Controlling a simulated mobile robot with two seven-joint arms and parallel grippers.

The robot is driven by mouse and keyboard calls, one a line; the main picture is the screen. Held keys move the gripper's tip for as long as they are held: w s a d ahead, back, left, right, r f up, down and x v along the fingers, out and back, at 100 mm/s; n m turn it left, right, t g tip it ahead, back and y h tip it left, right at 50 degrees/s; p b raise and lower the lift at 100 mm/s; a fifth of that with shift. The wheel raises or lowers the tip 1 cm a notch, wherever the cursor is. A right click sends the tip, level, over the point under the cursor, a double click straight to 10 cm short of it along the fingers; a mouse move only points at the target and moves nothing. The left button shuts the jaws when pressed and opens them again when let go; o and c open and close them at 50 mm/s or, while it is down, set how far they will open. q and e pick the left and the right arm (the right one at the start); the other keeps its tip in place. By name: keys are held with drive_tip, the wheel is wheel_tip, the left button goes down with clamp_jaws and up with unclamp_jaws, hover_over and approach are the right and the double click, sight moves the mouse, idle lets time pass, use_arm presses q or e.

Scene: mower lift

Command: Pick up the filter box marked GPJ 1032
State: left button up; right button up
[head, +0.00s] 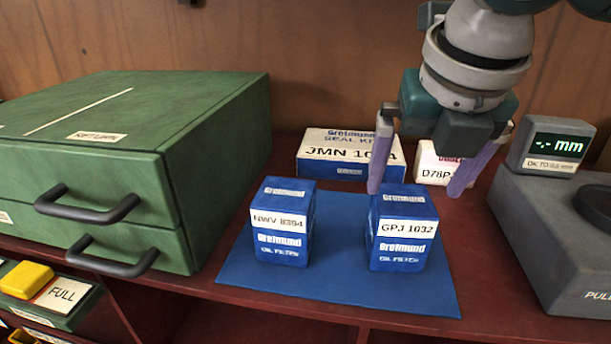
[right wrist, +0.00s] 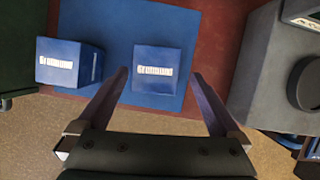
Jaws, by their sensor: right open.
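The blue and white filter box marked GPJ 1032 (head: 403,236) stands upright on the right part of a blue mat (head: 335,290). Its top also shows in the right wrist view (right wrist: 164,62). My right gripper (head: 418,190) is open and empty, its purple fingers pointing down. In the head view it appears above and behind the box, one finger near the box's upper left edge. In the right wrist view the fingertips (right wrist: 160,75) lie either side of the box's near edge, with gaps. My left gripper is not in view.
A similar box marked NWV 8394 (head: 281,232) stands to the left on the mat. Behind are a seal kit box marked JMN (head: 330,165) and a white box marked D78P (head: 431,170). A green drawer cabinet (head: 205,140) stands left, a grey gauge (head: 560,225) right.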

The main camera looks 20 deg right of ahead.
drive_tip(key=shift+a+x, duration=0.2)
drive_tip(key=shift+x, duration=1.05)
drive_tip(key=x, duration=0.3)
drive_tip(key=p+x, duration=0.1)
drive_tip(key=x, duration=0.2)
drive_tip(key=shift+s+a, duration=0.15)
drive_tip(key=shift+a, duration=0.05)
drive_tip(key=c, duration=1.5)
